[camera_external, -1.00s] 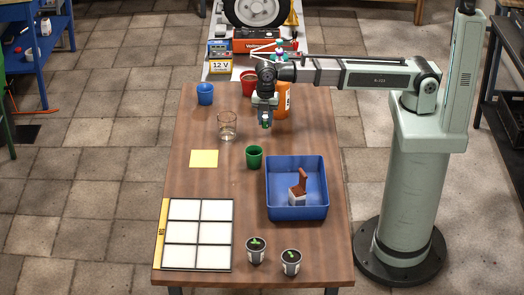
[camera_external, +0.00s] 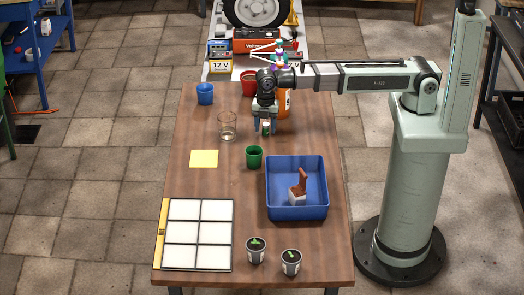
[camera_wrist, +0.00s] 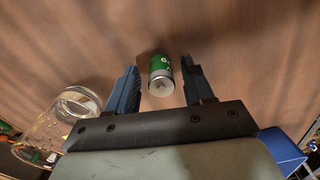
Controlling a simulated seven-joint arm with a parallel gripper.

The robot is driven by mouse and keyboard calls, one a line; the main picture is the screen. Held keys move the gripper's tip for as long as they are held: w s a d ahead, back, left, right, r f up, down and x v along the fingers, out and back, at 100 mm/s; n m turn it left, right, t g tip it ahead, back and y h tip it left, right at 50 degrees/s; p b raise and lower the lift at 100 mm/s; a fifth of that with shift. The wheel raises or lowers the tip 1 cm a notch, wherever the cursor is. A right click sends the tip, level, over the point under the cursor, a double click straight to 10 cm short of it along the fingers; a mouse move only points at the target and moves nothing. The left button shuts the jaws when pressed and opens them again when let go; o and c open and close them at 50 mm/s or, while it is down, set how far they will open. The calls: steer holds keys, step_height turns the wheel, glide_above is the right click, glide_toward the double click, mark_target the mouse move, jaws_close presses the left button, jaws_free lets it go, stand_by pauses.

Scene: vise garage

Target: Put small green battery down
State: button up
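The small green battery (camera_external: 266,128) stands on the wooden table, with its silver end facing the camera in the wrist view (camera_wrist: 160,70). My gripper (camera_external: 265,128) is low over the table around it. In the wrist view my gripper (camera_wrist: 158,82) is open, one finger on each side of the battery, with a visible gap on both sides. The fingers are apart from the battery.
A clear glass (camera_external: 227,128) stands to the left, close to my gripper. An orange bottle (camera_external: 284,101) is just behind on the right. A green cup (camera_external: 254,157) and a blue bin (camera_external: 297,212) are in front. The table around the yellow note (camera_external: 204,158) is clear.

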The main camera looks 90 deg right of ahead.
mark_target(265, 123)
step_height(265, 123, up, 12)
steer(key=shift+r, duration=0.15)
stand_by(0.8)
stand_by(0.4)
